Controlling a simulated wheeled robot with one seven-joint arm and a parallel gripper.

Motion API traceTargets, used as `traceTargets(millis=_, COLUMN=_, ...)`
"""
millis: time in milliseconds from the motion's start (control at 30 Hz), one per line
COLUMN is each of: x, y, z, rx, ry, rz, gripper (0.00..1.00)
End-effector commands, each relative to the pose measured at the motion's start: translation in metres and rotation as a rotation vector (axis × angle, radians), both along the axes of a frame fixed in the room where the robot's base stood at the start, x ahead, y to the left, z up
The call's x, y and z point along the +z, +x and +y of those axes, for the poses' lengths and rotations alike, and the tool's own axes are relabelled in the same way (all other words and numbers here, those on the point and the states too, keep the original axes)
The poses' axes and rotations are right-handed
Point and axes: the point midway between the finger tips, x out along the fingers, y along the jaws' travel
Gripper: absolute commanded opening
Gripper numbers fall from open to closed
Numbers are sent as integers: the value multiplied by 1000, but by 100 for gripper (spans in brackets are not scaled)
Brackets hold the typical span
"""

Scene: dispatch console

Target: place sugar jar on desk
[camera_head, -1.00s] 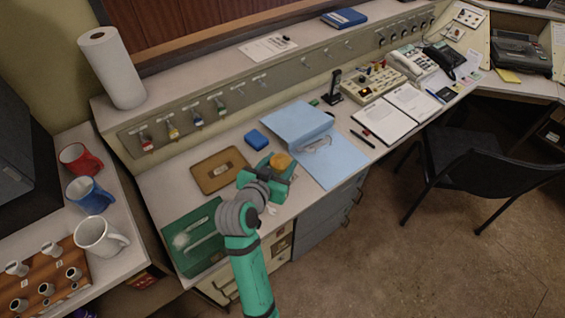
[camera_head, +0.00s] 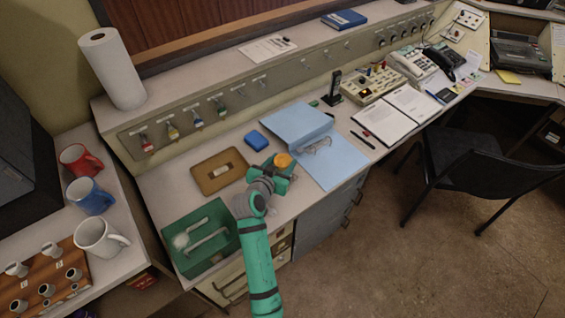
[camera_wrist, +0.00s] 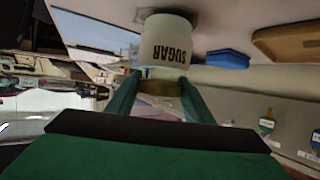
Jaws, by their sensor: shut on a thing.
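The sugar jar is a pale, round jar with a yellow-orange lid (camera_head: 283,160). In the wrist view the jar (camera_wrist: 167,45) appears upside down, with the word SUGAR readable in reverse. My gripper (camera_head: 280,171) is at the front of the desk, by the blue folder. In the wrist view my gripper (camera_wrist: 160,86) has its two green fingers on either side of the jar's lid end, shut on it. The jar's base is at or very near the white desk top (camera_head: 235,205), with a dark shadow beside it. I cannot tell whether it touches.
A blue open folder (camera_head: 300,125) lies just behind and right of my gripper. A small blue box (camera_head: 256,140) and a brown board (camera_head: 219,171) lie to the left. A green tray (camera_head: 187,262) is at the desk's left front. A black chair (camera_head: 470,165) stands right.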

Motion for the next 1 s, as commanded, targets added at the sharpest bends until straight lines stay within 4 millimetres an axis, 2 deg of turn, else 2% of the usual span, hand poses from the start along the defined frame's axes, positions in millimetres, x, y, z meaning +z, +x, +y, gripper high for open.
traceTargets(millis=367, x=-4, y=0, z=0, rx=0, ry=0, rz=-2, gripper=11)
traceTargets(millis=400, x=-5, y=0, z=0, rx=0, ry=1, rz=0, gripper=52)
traceTargets(millis=467, x=-5, y=0, z=0, rx=0, ry=0, rz=-1, gripper=66)
traceTargets(millis=833, x=-2, y=0, z=0, rx=0, ry=0, rz=-1, gripper=66)
traceTargets(millis=1000, x=5, y=-19, z=8, rx=1, ry=1, rz=-2, gripper=66)
